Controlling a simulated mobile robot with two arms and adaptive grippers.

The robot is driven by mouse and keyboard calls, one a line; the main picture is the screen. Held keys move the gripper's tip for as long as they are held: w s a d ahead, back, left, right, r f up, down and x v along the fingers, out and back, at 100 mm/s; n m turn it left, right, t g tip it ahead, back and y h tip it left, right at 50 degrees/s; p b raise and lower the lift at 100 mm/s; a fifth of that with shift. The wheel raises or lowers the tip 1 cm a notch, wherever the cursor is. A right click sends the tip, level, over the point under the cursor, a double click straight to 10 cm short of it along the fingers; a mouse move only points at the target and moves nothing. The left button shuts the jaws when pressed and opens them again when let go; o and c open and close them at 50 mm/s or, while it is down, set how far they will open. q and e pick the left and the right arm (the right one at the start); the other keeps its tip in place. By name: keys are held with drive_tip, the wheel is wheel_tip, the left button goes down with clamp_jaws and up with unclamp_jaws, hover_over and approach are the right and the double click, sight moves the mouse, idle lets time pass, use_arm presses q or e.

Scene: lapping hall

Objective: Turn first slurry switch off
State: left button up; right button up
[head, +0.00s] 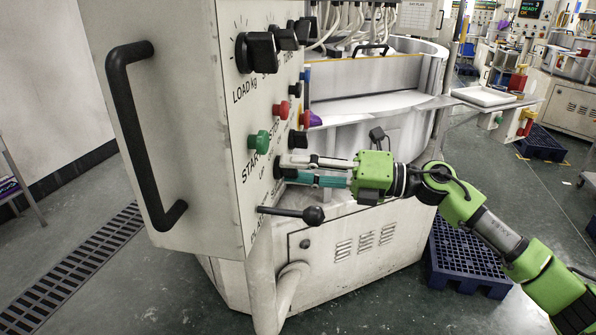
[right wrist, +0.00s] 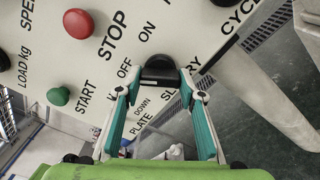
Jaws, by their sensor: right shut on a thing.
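The slurry switch (right wrist: 159,68) is a black rotary knob on the machine's panel, with OFF and ON printed above it and SLURRY beside it. My right gripper (right wrist: 160,78) is shut on this knob, one finger on each side, in the right wrist view. I cannot tell which mark the knob points to. My left gripper is not in view.
The light grey control panel (head: 180,50) carries a green start button (head: 258,140), a red stop button (head: 282,109) and several black knobs. A large black handle (head: 140,140) is at left.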

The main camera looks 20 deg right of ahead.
drive_tip(key=shift+f, duration=0.1)
drive_tip(key=o, duration=1.1)
drive_tip(key=v, duration=1.2)
